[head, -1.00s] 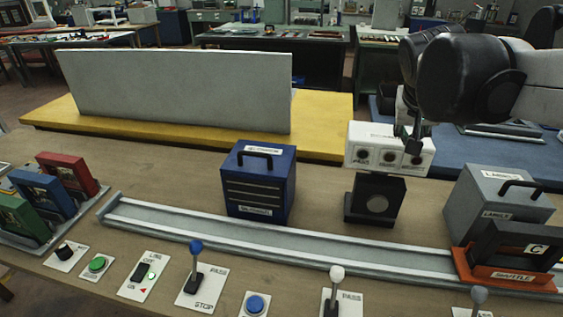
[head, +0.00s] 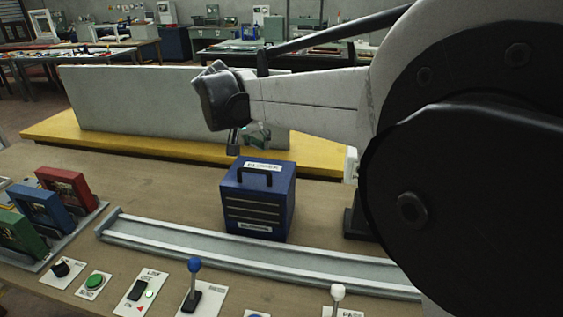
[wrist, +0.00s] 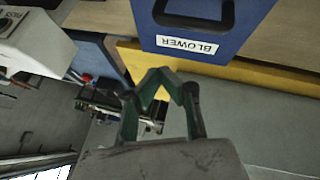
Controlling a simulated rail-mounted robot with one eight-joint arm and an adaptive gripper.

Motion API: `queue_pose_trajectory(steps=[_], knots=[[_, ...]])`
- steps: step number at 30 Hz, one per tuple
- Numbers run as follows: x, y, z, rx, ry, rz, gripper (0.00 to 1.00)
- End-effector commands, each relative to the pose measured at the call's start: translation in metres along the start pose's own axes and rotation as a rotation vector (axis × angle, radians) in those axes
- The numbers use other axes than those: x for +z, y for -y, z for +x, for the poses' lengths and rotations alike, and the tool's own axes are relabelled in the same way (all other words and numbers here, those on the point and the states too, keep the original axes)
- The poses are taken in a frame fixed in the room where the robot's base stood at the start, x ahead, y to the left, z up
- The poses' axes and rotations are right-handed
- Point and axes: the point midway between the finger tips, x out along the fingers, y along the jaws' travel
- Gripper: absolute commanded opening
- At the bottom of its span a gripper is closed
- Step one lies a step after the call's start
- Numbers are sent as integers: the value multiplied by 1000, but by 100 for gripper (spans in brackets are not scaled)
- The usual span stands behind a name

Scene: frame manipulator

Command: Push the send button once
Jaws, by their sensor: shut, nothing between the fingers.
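A green round push button (head: 95,282) sits on a white plate at the front left of the bench; its small label is hard to read, so I cannot confirm it says send. A blue button (head: 257,315) is just visible at the bottom edge, mostly cut off. My gripper (head: 234,147) is raised over the area behind the blue box, well behind and right of the green button. In the wrist view my gripper's fingers (wrist: 164,75) are shut with nothing between them.
The blue blower box (head: 257,205) stands behind a grey rail (head: 330,272). Right of the green button are a switch plate (head: 140,292) and a blue-knobbed lever (head: 193,267); a black knob (head: 61,269) is left. Red, blue and green cases stand far left. My arm hides the right side.

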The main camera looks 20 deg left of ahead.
Motion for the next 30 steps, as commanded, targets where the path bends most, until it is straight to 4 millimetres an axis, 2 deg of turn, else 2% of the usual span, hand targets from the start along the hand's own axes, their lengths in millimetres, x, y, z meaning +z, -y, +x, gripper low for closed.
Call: queue_pose_trajectory(steps=[1,3,8,14,23,30], knots=[[2,26,-2,1,-3,-16,0],[5,54,-5,5,-7,-34,0],[18,120,-14,16,-16,-71,0],[42,200,-27,30,-34,-113,0],[96,311,-51,53,-70,-168,0],[153,392,-73,69,-107,-207,0]])
